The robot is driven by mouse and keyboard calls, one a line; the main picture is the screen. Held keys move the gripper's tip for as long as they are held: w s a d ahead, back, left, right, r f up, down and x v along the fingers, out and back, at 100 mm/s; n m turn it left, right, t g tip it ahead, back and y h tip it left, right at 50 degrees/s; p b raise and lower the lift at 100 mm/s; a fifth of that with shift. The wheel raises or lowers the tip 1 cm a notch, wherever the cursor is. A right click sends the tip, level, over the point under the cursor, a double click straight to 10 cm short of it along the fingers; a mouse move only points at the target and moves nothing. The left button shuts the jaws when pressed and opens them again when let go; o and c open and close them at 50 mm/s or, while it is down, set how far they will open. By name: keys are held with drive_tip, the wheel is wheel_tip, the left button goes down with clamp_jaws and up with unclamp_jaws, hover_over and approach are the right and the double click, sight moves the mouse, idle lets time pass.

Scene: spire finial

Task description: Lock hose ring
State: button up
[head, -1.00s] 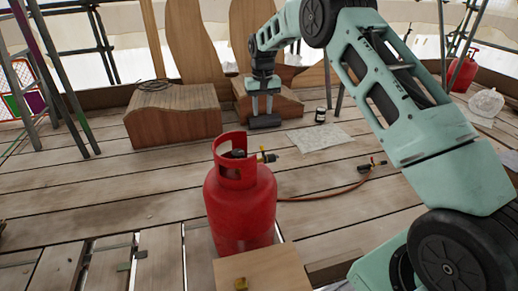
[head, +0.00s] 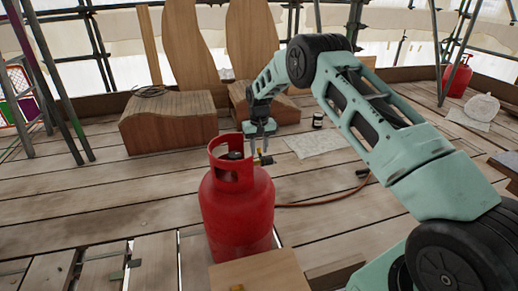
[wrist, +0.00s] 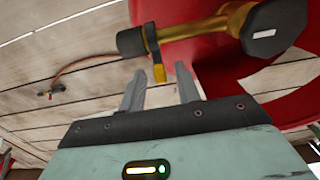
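A red gas cylinder (head: 237,212) stands upright on the plank floor in the head view. A brass valve fitting (wrist: 200,28) with black end pieces sticks out from its top; it also shows by the collar in the head view (head: 264,158). A small brass lever (wrist: 158,70) hangs from a ring on the fitting. An orange hose (wrist: 95,61) runs from beside the black end (wrist: 131,42) of the fitting. My gripper (wrist: 160,72) is open, its two fingers apart just below the fitting, with the lever between or beyond the tips. I cannot tell whether they touch.
The hose (head: 315,201) lies on the planks right of the cylinder. A wooden board (head: 262,273) is in front of it. A paper sheet (head: 318,141) and a small dark jar (head: 318,119) lie behind. Scaffold poles stand at the left.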

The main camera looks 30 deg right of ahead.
clamp_jaws()
drive_tip(key=shift+w, duration=0.1)
drive_tip(key=shift+w+f+g+p, duration=0.2)
drive_tip(key=shift+w+g+p, duration=0.05)
drive_tip(key=shift+g+p, duration=0.3)
unclamp_jaws()
